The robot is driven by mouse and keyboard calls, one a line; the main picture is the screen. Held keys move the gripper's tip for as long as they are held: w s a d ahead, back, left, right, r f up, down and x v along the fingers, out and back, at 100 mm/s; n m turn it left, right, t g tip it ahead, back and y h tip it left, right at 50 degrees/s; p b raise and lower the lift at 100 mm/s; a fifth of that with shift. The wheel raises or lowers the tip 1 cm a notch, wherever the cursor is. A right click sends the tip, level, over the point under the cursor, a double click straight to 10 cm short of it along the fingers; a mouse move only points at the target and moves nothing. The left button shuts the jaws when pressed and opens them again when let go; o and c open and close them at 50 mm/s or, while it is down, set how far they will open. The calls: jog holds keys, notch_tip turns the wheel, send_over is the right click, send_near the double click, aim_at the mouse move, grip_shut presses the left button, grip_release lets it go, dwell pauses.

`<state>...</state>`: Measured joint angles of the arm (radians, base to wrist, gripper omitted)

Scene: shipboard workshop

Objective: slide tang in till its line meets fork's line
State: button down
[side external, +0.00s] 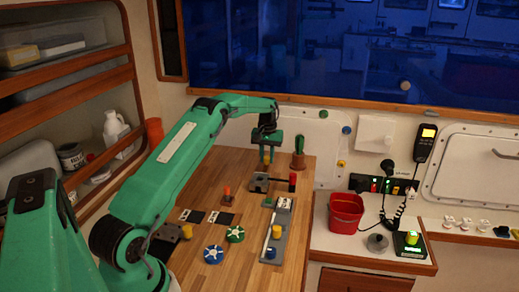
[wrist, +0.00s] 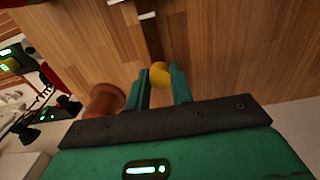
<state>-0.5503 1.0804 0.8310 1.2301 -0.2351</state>
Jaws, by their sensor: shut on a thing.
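My gripper (wrist: 162,88) is shut on a yellow knob (wrist: 159,73), which shows between its two green fingers. In the side view my gripper (side external: 267,155) is over the far part of the wooden bench. A dark strip (wrist: 151,40) runs from the knob toward the top of the wrist view; it looks like the tang, but I cannot be sure. A grey metal piece (side external: 259,183), perhaps the fork, sits on the bench just below my gripper. Pale metal edges (wrist: 147,15) show at the top of the wrist view. I cannot make out either line.
A brown cylinder (wrist: 103,101) stands close beside my gripper. A red-topped post (side external: 292,182) stands right of the grey piece. A grey fixture (side external: 277,235) and blue (side external: 213,254) and green (side external: 235,234) round parts lie nearer. A red bucket (side external: 345,212) is off right.

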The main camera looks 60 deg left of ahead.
jog(key=shift+s+d, duration=0.6)
jog(key=c, duration=1.2)
grip_release()
jog(key=shift+c, duration=0.2)
jog(key=shift+r, duration=0.15)
notch_tip(320, 180, up, 8)
jog(key=shift+f, duration=0.2)
